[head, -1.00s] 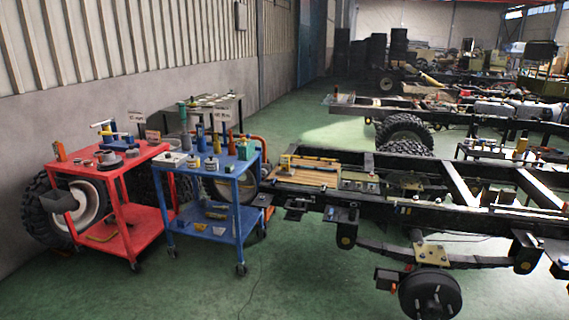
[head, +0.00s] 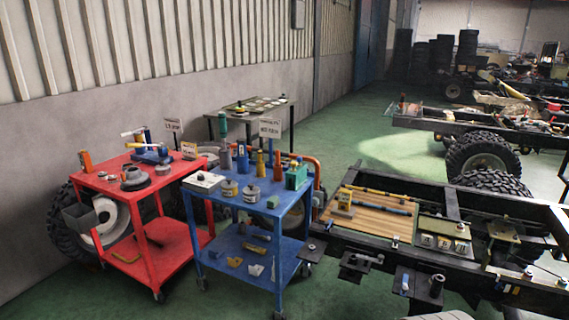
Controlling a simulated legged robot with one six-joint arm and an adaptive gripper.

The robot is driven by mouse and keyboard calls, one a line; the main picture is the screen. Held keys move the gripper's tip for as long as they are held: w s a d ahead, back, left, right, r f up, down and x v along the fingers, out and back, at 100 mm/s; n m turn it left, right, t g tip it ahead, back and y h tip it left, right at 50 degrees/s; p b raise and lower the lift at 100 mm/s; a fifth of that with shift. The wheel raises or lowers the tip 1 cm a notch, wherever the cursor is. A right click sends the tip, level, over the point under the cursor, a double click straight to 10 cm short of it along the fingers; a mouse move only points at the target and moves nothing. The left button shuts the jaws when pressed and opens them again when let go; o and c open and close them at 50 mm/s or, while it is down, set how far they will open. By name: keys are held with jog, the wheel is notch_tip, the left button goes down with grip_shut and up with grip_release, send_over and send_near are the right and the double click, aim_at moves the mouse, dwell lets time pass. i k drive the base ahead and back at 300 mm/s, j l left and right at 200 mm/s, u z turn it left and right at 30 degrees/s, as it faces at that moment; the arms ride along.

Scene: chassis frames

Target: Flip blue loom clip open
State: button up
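I cannot clearly make out a blue loom clip in the head view. A wooden board (head: 372,222) lies on the black chassis frame (head: 440,262) at the right.
A red cart (head: 190,167) and a blue cart (head: 292,198), both loaded with tools and containers, stand at the left, close to the chassis. A grey table (head: 245,108) stands behind them. Large tyres (head: 482,155) and more frames stand at the back right. Green floor shows between.

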aim_at(327, 224)
jog(key=i+z, duration=0.15)
jog(key=i, duration=0.4)
jog(key=i+j+z, duration=0.15)
jog(key=i, duration=0.4)
jog(key=i+j+z, duration=0.15)
jog(key=i, duration=0.35)
jog(key=i+z, duration=0.3)
jog(key=i, duration=0.15)
jog(key=i+j+z, duration=0.1)
jog(key=i+z, duration=0.15)
jog(key=i, duration=0.2)
